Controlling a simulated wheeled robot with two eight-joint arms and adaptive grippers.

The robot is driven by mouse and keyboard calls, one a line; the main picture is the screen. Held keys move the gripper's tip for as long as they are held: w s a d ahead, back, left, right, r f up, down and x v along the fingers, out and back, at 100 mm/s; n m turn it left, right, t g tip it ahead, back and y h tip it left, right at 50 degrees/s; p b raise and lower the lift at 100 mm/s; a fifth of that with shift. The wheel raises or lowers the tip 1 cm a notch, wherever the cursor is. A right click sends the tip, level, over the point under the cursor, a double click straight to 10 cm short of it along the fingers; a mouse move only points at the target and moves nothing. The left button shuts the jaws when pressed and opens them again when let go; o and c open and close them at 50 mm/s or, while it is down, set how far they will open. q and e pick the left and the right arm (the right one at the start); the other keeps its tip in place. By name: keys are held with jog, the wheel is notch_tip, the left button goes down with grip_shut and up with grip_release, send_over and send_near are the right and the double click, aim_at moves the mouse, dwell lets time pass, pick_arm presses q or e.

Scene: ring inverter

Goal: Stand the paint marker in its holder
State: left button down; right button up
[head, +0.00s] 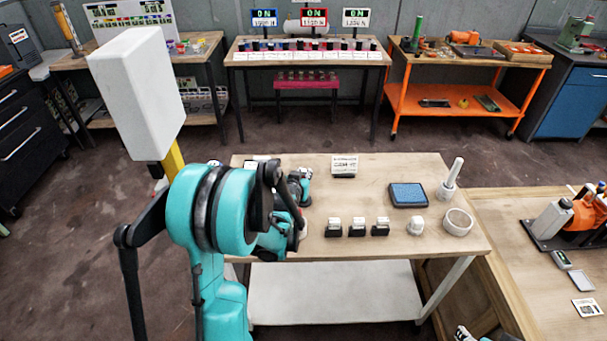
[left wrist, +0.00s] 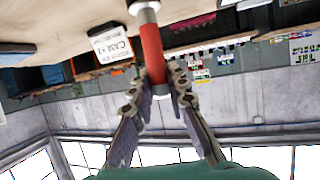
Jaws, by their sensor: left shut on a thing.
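The paint marker shows in the left wrist view as a red cylinder (left wrist: 153,50) with a pale grey band at its upper end in the picture. My left gripper (left wrist: 160,82) is shut on its red body, with one finger on each side. In the head view my left gripper (head: 297,212) is over the left part of the wooden table, mostly hidden by my teal arm. I cannot tell there whether the marker touches the table. No holder can be told for sure; a round white open cup (head: 458,222) stands at the table's right.
On the table (head: 340,190) are a small sign (head: 344,166), a blue pad (head: 408,195), several small black-and-white blocks (head: 357,227), a white knob (head: 416,225) and a white upright stick on a base (head: 451,174). Bare wood lies between the sign and the blocks.

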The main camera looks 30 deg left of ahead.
pick_arm(q)
jog(key=shift+f, duration=0.2)
dwell(0.5)
jog(key=c, duration=1.4)
grip_release()
jog(key=v, duration=1.2)
jog(key=s+d+m+g+h, duration=0.1)
jog(key=s+d+g, duration=0.1)
jog(key=s+d, duration=0.4)
jog(key=s+d+m+g+h, duration=0.1)
jog(key=s+d+g, duration=0.1)
jog(key=s+d, duration=0.4)
jog(key=s+d+m+g+h, duration=0.1)
jog(key=s+d+h, duration=0.1)
jog(key=s+d, duration=0.4)
jog(key=shift+f+g, duration=0.25)
jog(key=shift+g, duration=0.15)
